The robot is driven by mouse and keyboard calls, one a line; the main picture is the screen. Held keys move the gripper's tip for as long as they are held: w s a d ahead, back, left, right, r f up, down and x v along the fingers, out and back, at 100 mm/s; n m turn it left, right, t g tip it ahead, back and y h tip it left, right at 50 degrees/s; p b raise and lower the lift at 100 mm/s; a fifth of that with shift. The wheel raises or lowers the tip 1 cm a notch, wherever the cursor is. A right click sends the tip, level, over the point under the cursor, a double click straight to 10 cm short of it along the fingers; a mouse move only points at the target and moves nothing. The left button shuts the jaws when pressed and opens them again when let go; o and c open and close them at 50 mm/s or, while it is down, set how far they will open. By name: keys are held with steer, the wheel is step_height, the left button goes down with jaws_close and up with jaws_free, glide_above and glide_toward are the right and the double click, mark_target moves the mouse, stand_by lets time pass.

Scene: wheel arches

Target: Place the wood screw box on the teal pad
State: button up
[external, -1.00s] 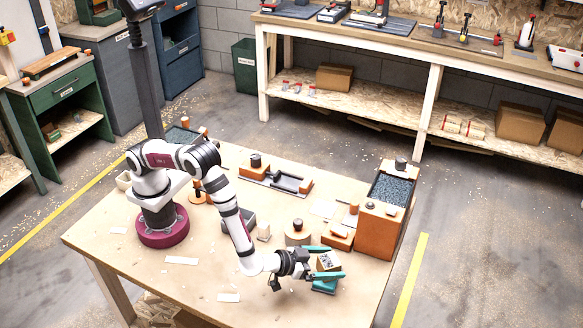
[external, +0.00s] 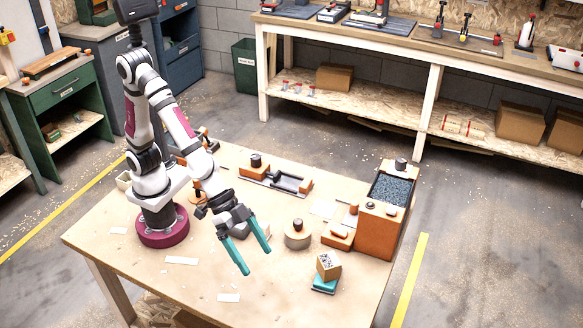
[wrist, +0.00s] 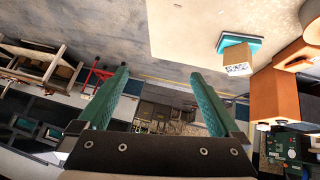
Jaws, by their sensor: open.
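The wood screw box (external: 328,265), a small tan carton with a dark-and-white printed label, sits on the teal pad (external: 324,285) near the table's front right edge. In the wrist view the box (wrist: 237,58) also shows against the teal pad (wrist: 226,42). The box looks tilted or turned on the pad; I cannot tell exactly how it rests. My gripper (external: 257,262) is open and empty, with two long teal fingers, raised to the left of the box and well apart from it. In the wrist view nothing is between the fingers (wrist: 160,88).
A tall orange bin (external: 376,232) with dark granules stands right of the pad. An orange block (external: 338,238) and a round wooden piece with a dark knob (external: 298,236) stand behind it. The front of the table (external: 200,275) is mostly clear apart from white labels.

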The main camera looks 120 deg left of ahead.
steer(key=s+a+r+m+g+y, duration=0.1)
steer(key=s+a+g, duration=0.1)
steer(key=s+a, duration=0.3)
steer(key=s+a+m+g+y, duration=0.1)
steer(key=s+a+m+g, duration=0.1)
steer(key=s, duration=1.1)
steer(key=s+a+r+m+g+y, duration=0.1)
steer(key=s+a+m+g+y, duration=0.1)
steer(key=s+a, duration=0.5)
steer(key=s+g, duration=0.1)
steer(key=s, duration=0.2)
steer(key=shift+a+r+g, duration=0.3)
